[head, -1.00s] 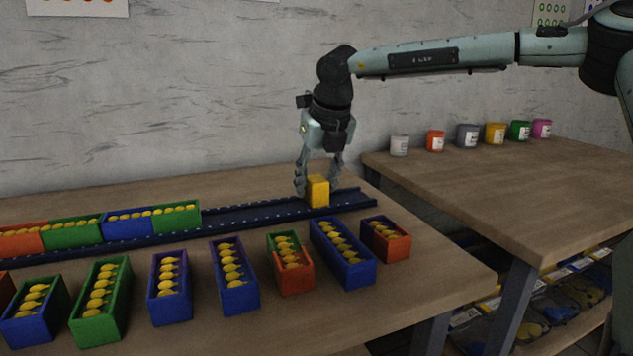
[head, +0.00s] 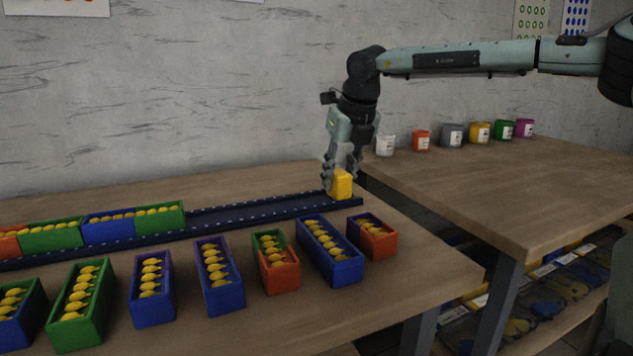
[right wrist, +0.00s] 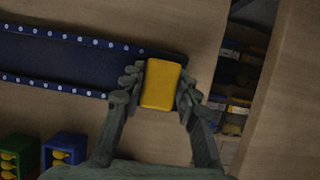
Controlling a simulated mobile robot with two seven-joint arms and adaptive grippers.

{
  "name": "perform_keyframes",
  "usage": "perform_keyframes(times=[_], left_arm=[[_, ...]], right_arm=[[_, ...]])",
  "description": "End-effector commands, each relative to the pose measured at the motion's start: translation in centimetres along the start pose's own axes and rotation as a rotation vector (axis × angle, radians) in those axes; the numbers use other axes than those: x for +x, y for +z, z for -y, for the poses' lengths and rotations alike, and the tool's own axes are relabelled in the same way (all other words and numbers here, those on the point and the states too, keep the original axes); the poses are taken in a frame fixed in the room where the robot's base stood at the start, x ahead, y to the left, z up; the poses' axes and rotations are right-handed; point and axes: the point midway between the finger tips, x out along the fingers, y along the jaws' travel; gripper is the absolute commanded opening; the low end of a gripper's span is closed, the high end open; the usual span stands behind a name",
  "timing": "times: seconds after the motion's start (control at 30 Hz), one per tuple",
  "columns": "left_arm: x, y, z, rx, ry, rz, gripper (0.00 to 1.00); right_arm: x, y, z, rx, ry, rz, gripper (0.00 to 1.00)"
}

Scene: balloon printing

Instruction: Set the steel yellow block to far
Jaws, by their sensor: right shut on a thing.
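The yellow block (head: 341,184) is at the right end of the dark blue track (head: 262,207). My right gripper (head: 341,180) comes down from above and is shut on the block. In the right wrist view the block (right wrist: 161,84) sits between the two fingers, over the end of the track (right wrist: 60,62). I cannot tell whether the block touches the track floor. At the left the track carries a row of orange, green and blue boxes (head: 110,227) with yellow balloon-shaped pieces. My left gripper is out of view.
Several coloured boxes of yellow pieces stand in front of the track, such as a blue one (head: 328,250) and an orange one (head: 372,236). A second table (head: 500,190) with labelled cups (head: 480,131) stands right, across a gap. The track's middle is empty.

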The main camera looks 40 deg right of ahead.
Motion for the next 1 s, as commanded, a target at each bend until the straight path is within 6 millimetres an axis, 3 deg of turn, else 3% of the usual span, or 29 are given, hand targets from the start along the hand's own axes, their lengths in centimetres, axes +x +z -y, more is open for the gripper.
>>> perform_keyframes(times=[0.33,0.37,0.5,0.83,1.0], left_arm=[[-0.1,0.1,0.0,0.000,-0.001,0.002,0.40],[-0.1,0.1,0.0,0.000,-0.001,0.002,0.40],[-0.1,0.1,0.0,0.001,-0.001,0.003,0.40],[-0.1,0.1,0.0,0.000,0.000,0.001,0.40],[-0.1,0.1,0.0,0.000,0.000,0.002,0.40]], right_arm=[[0.0,0.1,0.7,0.001,-0.005,0.000,0.00],[0.0,0.1,0.8,0.001,-0.006,0.000,0.34],[0.0,0.1,0.7,0.001,-0.004,0.001,0.51],[-0.2,0.0,0.5,0.000,0.000,0.001,0.52],[-2.3,0.1,0.5,-0.001,-0.001,0.006,0.52]])
